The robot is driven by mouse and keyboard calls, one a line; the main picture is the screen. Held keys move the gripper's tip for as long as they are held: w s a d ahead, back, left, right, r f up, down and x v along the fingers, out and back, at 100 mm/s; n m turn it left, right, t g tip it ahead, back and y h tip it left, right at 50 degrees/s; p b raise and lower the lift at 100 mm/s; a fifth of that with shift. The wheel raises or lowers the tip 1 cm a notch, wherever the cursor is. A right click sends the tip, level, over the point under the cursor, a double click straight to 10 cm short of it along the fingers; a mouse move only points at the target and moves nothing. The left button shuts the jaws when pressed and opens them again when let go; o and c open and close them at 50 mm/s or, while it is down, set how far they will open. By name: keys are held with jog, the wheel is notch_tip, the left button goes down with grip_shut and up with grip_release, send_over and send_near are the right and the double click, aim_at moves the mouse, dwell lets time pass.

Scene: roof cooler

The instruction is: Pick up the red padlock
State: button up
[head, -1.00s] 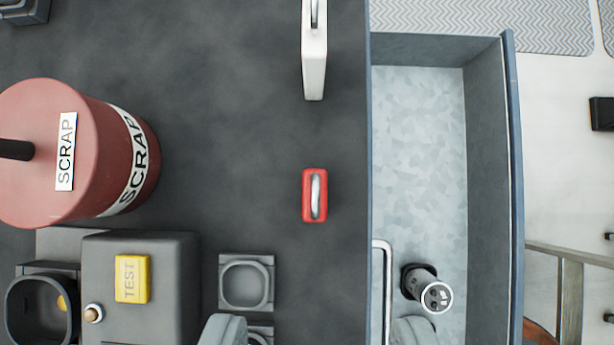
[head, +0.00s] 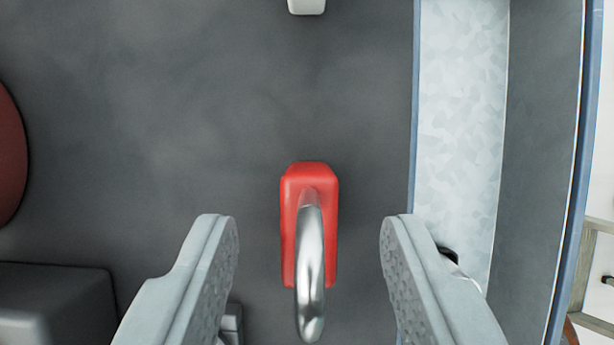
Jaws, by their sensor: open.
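The red padlock (head: 290,225) stands on the dark grey bench top (head: 190,120), with its silver shackle (head: 311,270) pointing up toward the camera. My gripper (head: 309,232) is open, with one finger on the left of the padlock and one on the right. Clear gaps show between the padlock and both fingers. I cannot tell how far the fingertips are above the bench.
An open drawer (head: 462,120) with a pale speckled floor lies to the right, past the bench edge. A white object (head: 306,6) is at the top. The red scrap bin (head: 8,155) is at the left edge, and a dark grey box (head: 60,305) is at lower left.

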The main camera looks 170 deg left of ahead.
jog(key=x, duration=0.2)
jog(key=shift+f, duration=0.4)
grip_shut()
